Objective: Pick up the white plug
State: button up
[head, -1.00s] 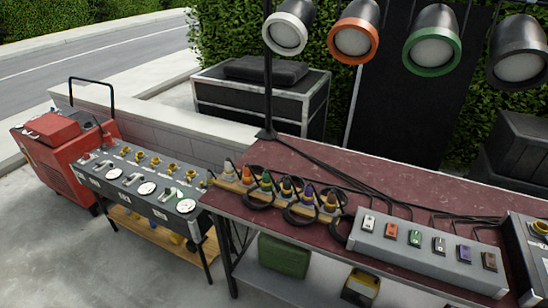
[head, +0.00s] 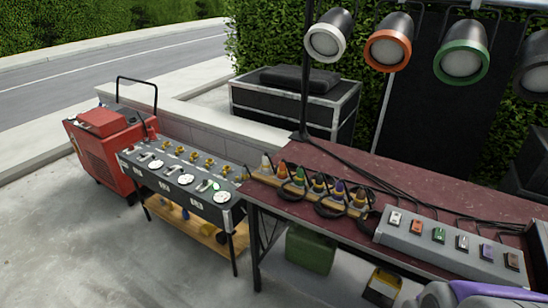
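The white plug (head: 266,164) stands upright at the left end of a row of coloured plugs near the left front edge of the dark red table (head: 440,197). The plugs stand on a wooden strip (head: 258,178). The orange plug (head: 283,170) is just to its right, followed by green and other colours. Dark cables loop around the row. A purple and grey part of my arm (head: 475,292) shows at the lower right corner. My gripper's fingers are not in view.
A grey switch box (head: 440,248) with coloured switches stands right of the plugs. A control panel (head: 180,182) on a cart adjoins the table's left end, beside a red generator (head: 100,150). Coloured-rim lamps (head: 328,36) hang above. Open concrete floor lies in front.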

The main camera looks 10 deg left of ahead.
aim_at(266, 162)
jog(key=u, duration=0.75)
jog(key=z, duration=2.45)
jog(key=u, duration=2.45)
jog(key=i+j+z, duration=0.1)
jog(key=z, duration=0.5)
jog(key=i+j+z, duration=0.15)
jog(key=j, duration=0.2)
jog(key=i+j+z, duration=0.15)
jog(key=j, duration=0.2)
jog(key=i+j+z, duration=0.15)
jog(key=j, duration=0.2)
jog(key=i+j+z, duration=0.15)
jog(key=j, duration=0.25)
jog(key=j+z, duration=0.15)
jog(key=j, duration=0.25)
